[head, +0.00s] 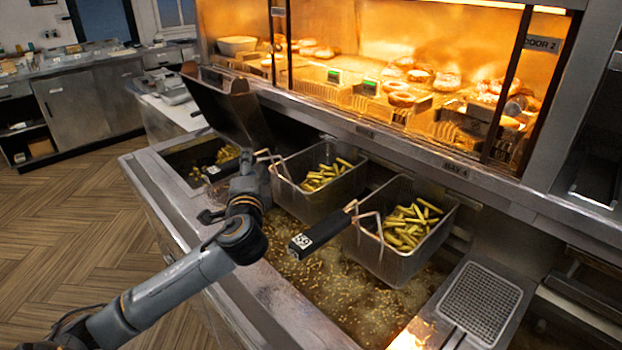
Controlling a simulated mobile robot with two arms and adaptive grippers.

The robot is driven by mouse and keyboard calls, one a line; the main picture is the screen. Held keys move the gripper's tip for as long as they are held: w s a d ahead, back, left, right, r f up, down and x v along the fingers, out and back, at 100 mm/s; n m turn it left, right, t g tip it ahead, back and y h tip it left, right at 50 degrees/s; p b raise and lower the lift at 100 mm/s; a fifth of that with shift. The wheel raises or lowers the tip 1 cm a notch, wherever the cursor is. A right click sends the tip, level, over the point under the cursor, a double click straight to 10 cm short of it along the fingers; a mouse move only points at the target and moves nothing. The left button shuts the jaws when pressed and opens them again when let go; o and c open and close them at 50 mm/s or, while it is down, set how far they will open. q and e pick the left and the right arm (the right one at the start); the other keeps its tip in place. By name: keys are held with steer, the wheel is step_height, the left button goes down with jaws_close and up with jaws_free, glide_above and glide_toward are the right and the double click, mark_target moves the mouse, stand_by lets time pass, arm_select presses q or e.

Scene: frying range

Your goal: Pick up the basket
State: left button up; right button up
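Two wire-handled metal baskets of fries are at the fryer. The left basket (318,200) and the right basket (398,252) sit side by side above the bubbling oil. The right basket's black handle (318,232) points toward the lower left and is free. My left gripper (247,172) is at the handle side of the left basket and overlaps its handle, whose labelled end (213,171) shows just left of it. The fingers are too hidden to tell whether they are closed on it. My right gripper is out of view.
The oil vat (330,290) lies below the baskets. A raised lid (222,105) stands behind a further left vat with fries. A perforated metal plate (482,303) is at the right. A lit warming cabinet (400,45) with buns stands behind. Open floor is at left.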

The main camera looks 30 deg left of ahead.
arm_select(q)
steer(key=p+x, duration=0.2)
steer(key=x, duration=0.2)
steer(key=shift+a+f, duration=0.1)
steer(key=shift+f, duration=0.1)
steer(key=shift+w+a+f, duration=0.15)
steer(key=shift+w+a, duration=0.15)
steer(key=shift+w, duration=0.05)
steer(key=shift+s+d, duration=0.1)
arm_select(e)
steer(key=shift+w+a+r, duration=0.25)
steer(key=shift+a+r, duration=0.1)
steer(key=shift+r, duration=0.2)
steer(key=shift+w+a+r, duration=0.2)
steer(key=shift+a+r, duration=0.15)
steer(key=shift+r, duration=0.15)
arm_select(q)
jaws_close()
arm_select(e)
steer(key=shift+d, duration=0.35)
